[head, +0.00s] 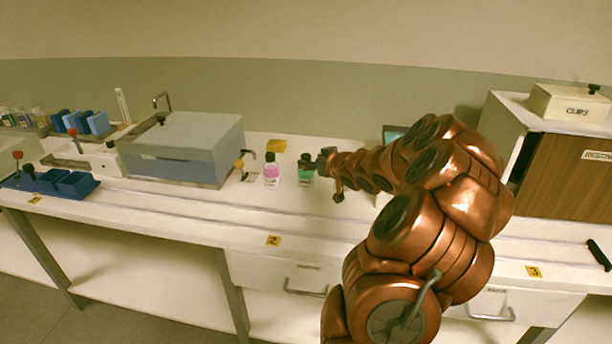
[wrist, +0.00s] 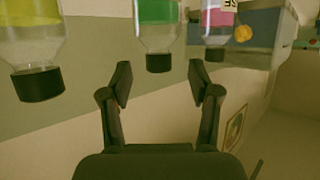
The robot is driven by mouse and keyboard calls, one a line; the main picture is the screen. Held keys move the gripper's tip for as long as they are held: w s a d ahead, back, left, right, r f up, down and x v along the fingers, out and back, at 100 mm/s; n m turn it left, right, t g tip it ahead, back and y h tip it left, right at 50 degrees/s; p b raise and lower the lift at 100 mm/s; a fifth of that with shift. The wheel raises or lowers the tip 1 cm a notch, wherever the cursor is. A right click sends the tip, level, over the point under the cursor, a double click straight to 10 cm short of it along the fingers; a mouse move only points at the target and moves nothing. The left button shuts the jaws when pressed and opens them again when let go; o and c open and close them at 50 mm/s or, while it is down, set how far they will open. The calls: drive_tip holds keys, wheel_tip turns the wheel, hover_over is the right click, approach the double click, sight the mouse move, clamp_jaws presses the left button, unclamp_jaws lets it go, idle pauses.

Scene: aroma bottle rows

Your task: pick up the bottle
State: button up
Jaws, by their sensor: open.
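A green bottle (head: 305,170) with a dark cap stands on the white bench, just left of my gripper (head: 328,172) in the head view. In the wrist view, where things appear upside down, the green bottle (wrist: 158,30) lines up with the gap between my open, empty fingers (wrist: 160,80). Its cap lies just beyond the fingertips; I cannot tell any contact. A pink bottle (head: 271,170) stands left of the green one and also shows in the wrist view (wrist: 217,28). A yellow bottle (wrist: 32,50) shows in the wrist view only.
A cabinet with a brown front (head: 565,175) stands at the right.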

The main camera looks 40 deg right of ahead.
sight(309, 159)
drive_tip(key=shift+x, duration=2.3)
drive_tip(key=shift+r, duration=0.1)
drive_tip(key=shift+c, duration=0.3)
clamp_jaws()
drive_tip(key=shift+d, duration=0.1)
